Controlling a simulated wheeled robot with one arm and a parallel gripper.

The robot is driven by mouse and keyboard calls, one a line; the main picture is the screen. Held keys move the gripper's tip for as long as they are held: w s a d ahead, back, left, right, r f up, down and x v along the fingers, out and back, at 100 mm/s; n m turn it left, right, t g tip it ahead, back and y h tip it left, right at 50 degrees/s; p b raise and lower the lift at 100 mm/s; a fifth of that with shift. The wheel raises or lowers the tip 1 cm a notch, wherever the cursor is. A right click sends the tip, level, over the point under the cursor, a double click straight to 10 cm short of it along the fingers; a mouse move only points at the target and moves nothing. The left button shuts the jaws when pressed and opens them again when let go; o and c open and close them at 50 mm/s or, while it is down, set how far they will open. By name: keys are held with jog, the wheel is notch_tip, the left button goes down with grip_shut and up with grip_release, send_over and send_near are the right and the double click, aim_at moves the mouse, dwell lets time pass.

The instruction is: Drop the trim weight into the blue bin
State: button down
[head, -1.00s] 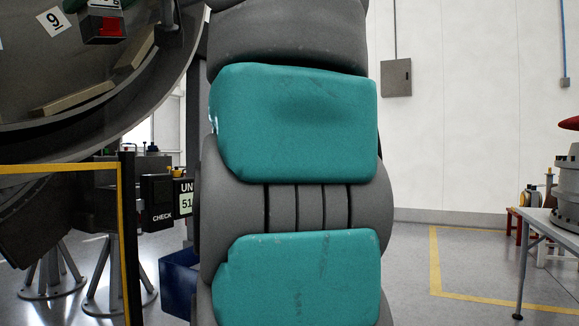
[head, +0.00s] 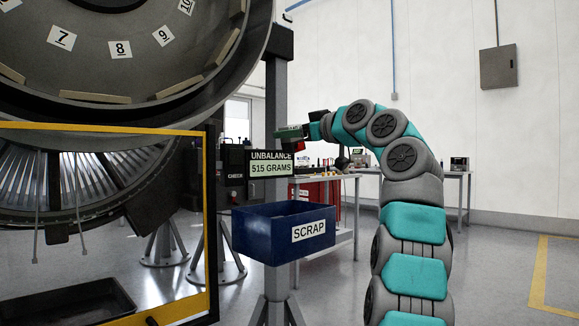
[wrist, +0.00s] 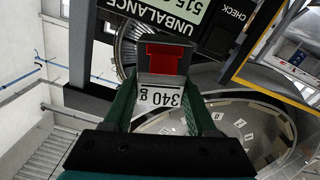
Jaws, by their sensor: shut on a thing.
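The trim weight (wrist: 162,60) is a grey block with a red face and a white label reading 340 g, upside down in the wrist view. My gripper (wrist: 160,84) is shut on it, with one green finger on each side. In the head view my gripper (head: 289,133) is small and far off, at the end of the arm, with a bit of red at its tip. There it appears above the blue bin (head: 262,239), an open box marked SCRAP on a stand. The bin's inside floor is hidden, and I cannot make it out in the wrist view.
An UNBALANCE 515 GRAMS display (head: 271,165) appears just below my gripper and above the bin. A large engine ring (head: 120,48) with numbered slots is at left, behind a yellow-framed guard (head: 212,220). A workbench (head: 440,175) stands behind the arm.

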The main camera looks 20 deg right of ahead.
jog(key=w+d+f+b, duration=0.1)
jog(key=w+f+b, duration=0.3)
jog(key=f+b, duration=0.3)
notch_tip(320, 180, down, 5)
jog(key=shift+w+d+r+y, duration=0.15)
jog(key=shift+d+r+y, duration=0.05)
jog(key=shift+d+y, duration=0.1)
jog(key=shift+r, duration=0.1)
jog(key=shift+c, duration=0.6)
grip_release()
jog(key=b+v, duration=0.2)
jog(key=v, duration=0.5)
jog(key=shift+s, duration=0.4)
jog(key=shift+d, duration=0.1)
